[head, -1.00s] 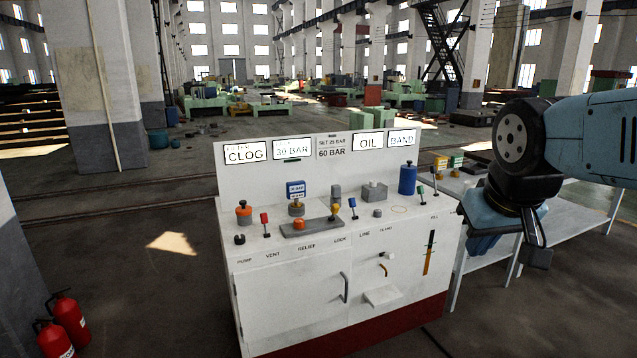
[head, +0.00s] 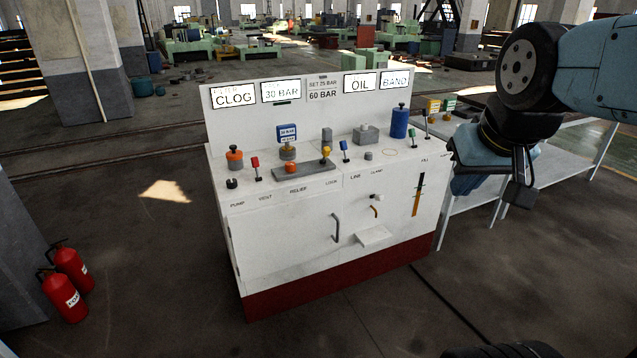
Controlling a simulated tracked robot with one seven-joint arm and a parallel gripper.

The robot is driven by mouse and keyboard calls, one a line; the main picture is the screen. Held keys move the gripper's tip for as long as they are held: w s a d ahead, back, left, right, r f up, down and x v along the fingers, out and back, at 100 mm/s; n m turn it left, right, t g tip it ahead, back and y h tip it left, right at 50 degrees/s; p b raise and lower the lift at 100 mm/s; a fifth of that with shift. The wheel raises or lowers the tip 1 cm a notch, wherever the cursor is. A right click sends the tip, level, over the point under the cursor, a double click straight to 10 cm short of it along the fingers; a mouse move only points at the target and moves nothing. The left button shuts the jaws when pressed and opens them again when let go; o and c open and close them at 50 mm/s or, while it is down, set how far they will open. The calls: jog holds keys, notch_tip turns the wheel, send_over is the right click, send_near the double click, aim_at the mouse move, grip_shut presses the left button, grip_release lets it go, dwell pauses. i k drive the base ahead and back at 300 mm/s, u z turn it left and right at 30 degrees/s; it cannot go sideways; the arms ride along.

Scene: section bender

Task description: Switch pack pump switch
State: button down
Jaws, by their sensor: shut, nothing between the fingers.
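The pump switch (head: 232,183) is a small black knob on the left front of the white cabinet's top, above the PUMP label. How it is turned is too small to tell. The white cabinet (head: 290,240) stands in the middle of the head view. My gripper (head: 522,192) is at the right, pointing down beyond the cabinet's right end. It is shut and empty, far from the pump switch. Part of the gripper is hidden by my own wrist.
Red and blue levers, an orange-topped knob (head: 235,158), a grey block (head: 304,171) and a blue cylinder (head: 399,121) crowd the cabinet top. A sign panel stands behind them. A pale table (head: 575,138) is at right. Fire extinguishers (head: 66,285) stand at left. Floor before the cabinet is clear.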

aim_at(232, 183)
jog(key=z, duration=0.2)
jog(key=i, duration=1.2)
jog(key=u, duration=0.5)
